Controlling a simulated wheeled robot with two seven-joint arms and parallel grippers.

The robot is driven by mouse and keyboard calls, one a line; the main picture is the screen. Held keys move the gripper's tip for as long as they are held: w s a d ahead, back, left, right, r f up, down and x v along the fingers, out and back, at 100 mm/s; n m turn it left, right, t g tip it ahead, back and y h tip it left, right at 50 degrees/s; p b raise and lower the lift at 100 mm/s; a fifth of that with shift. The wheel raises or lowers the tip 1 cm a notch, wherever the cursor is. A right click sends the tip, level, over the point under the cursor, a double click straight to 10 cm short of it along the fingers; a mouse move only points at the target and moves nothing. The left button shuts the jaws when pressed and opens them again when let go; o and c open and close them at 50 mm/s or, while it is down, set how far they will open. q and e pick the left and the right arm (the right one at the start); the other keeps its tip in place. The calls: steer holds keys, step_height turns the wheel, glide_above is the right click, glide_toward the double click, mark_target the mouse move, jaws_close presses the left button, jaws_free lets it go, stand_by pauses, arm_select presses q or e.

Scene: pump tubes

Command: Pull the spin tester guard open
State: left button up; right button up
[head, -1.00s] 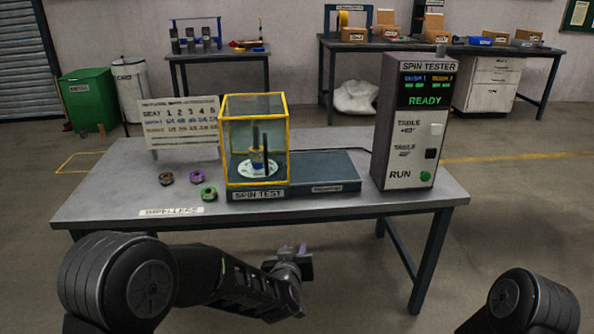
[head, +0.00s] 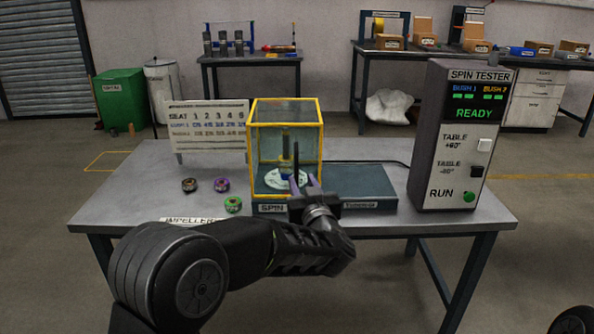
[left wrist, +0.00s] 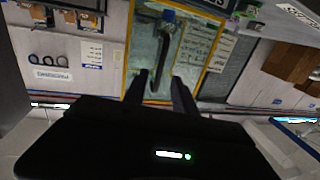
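The spin tester guard (head: 285,125) is a clear box with a yellow frame, standing closed over a white disc (head: 284,178) on the dark base (head: 360,182). A black upright handle (head: 296,157) is on its front face; in the left wrist view the handle (left wrist: 164,55) runs down towards the gap between my fingers. My left gripper (head: 303,184) is in front of the guard's lower front. In the left wrist view the left gripper (left wrist: 162,82) has its two fingers apart, with nothing visibly clamped. Whether they touch the handle I cannot tell. My right gripper is out of view.
The spin tester console (head: 458,140) stands right of the guard, its screen reading READY. Several small coloured rings, including a green one (head: 233,204), lie left of the guard. A seat chart (head: 208,130) stands behind them. The table (head: 130,195) is clear at left.

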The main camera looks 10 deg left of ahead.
mark_target(297, 171)
arm_select(q)
steer(key=b+x, duration=0.1)
steer(key=x, duration=0.6)
steer(key=shift+w+a, duration=0.1)
steer(key=shift+w, duration=0.05)
steer(key=shift+c, duration=0.5)
jaws_close()
stand_by(0.8)
